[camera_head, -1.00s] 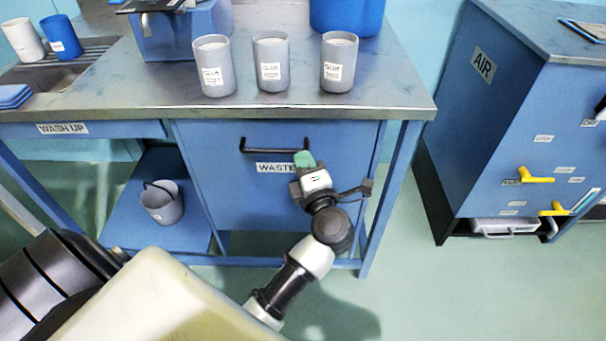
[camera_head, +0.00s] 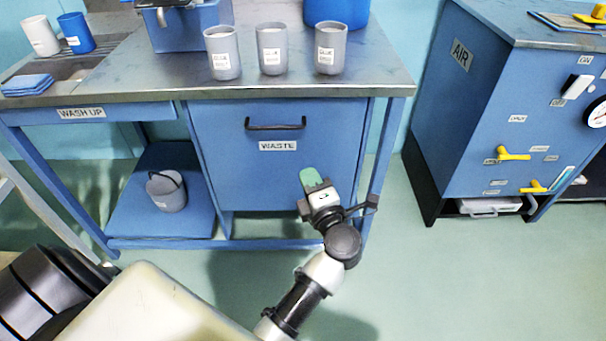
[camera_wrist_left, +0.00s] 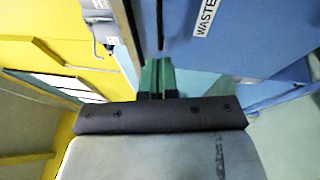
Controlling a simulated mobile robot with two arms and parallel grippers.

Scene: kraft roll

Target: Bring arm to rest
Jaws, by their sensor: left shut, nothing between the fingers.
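My left gripper (camera_head: 311,178) has green fingertips, shut with nothing between them. It is in front of the lower right part of the blue waste drawer (camera_head: 232,165), below and right of its black handle (camera_head: 275,125), apart from the handle. In the left wrist view the green fingertips (camera_wrist_left: 157,76) are together, with the waste drawer front (camera_wrist_left: 255,35) beyond them. My right gripper is in neither view.
Three grey glue cups (camera_head: 271,50) stand on the metal worktop (camera_head: 300,85). A grey bucket (camera_head: 167,192) is on the lower shelf at left. A blue air cabinet (camera_head: 480,110) with yellow handles stands at right. Open floor (camera_head: 440,280) lies in front.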

